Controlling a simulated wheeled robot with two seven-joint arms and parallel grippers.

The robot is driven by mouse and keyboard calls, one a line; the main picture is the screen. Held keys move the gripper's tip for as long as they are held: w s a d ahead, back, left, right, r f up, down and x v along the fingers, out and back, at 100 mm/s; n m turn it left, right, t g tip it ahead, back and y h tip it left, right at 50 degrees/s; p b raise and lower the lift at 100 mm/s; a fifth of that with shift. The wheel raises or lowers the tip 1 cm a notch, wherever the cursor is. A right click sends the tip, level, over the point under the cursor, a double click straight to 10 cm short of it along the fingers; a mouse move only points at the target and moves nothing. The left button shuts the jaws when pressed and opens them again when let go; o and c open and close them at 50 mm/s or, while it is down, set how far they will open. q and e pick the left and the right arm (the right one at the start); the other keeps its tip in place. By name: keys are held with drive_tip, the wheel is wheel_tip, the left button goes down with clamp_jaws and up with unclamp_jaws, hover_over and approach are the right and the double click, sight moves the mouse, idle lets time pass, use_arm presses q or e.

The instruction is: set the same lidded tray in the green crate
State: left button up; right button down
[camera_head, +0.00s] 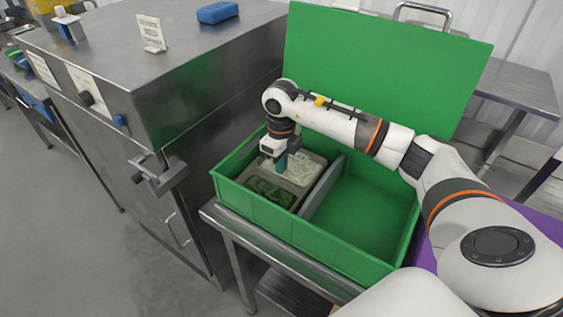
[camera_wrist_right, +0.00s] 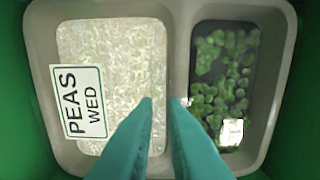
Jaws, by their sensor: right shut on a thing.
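The lidded tray (camera_head: 287,184) lies inside the left compartment of the green crate (camera_head: 310,238). In the right wrist view the tray (camera_wrist_right: 180,55) is beige, with pale rice in its left section and green peas over a dark base in its right section. A white label (camera_wrist_right: 80,101) reads PEAS WED. Glare suggests a clear lid. My right gripper (camera_head: 281,166) reaches down into the crate from above and is shut on the tray around its middle ridge. Its teal fingertips (camera_wrist_right: 168,101) show there. Whether the tray rests on the crate floor cannot be told. My left gripper is out of view.
A grey divider (camera_head: 324,187) splits the crate; its right compartment is empty. The crate's green lid (camera_head: 390,60) stands open behind. A steel cabinet (camera_head: 165,100) stands close at the left, with a sign (camera_head: 151,33) and a blue item (camera_head: 217,13) on top.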

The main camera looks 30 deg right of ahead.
drive_tip(key=shift+r, duration=0.1)
drive_tip(key=c, duration=0.9)
unclamp_jaws()
drive_tip(key=shift+r+p, duration=2.55)
drive_tip(key=shift+r, duration=1.4)
